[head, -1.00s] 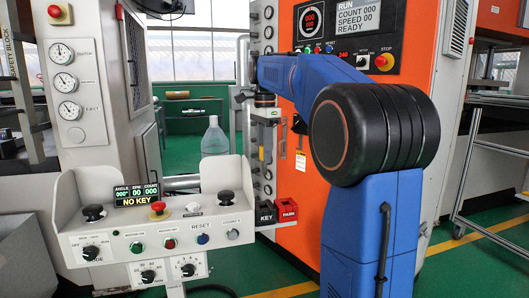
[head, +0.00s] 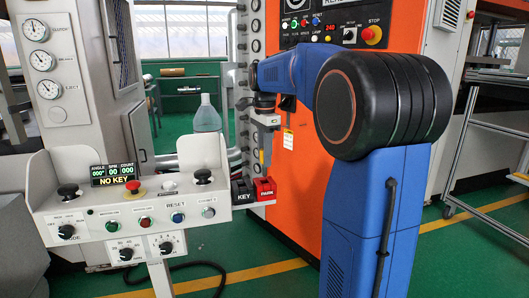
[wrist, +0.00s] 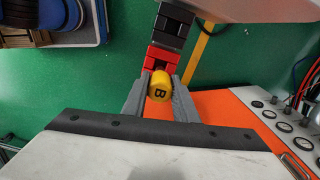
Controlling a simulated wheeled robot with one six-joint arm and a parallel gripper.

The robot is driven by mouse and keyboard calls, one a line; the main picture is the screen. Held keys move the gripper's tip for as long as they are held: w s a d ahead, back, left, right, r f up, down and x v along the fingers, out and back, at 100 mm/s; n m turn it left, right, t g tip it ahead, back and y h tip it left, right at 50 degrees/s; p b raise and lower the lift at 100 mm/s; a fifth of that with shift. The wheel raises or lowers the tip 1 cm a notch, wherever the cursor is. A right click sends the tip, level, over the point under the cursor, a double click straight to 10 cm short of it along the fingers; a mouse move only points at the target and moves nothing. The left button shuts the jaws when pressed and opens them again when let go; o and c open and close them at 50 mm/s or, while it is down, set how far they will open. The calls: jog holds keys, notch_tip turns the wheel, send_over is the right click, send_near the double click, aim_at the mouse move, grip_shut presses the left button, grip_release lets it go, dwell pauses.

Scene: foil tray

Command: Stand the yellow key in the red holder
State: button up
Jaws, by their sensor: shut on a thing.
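My gripper (wrist: 158,98) is shut on the yellow key (wrist: 159,86), whose rounded end marked "B" faces the wrist camera between the two grey fingers. The red holder (wrist: 165,57) shows just beyond the key in the wrist view, partly hidden by it; I cannot tell whether they touch. In the head view, my gripper (head: 264,140) points down above the red holder (head: 265,188), with a gap visible. The key is hard to make out there. The red holder sits right of a black holder (head: 242,193) labelled "KEY".
A white control console (head: 130,205) stands left of the holders, its display (head: 113,174) reading "NO KEY". The orange machine front (head: 300,190) rises close behind and right of my gripper. Green floor is open below.

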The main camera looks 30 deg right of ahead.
aim_at(264, 169)
jog(key=shift+f, duration=2.65)
jog(key=o, duration=1.2)
jog(key=shift+c, duration=0.2)
notch_tip(264, 169, up, 17)
jog(key=shift+r, duration=0.2)
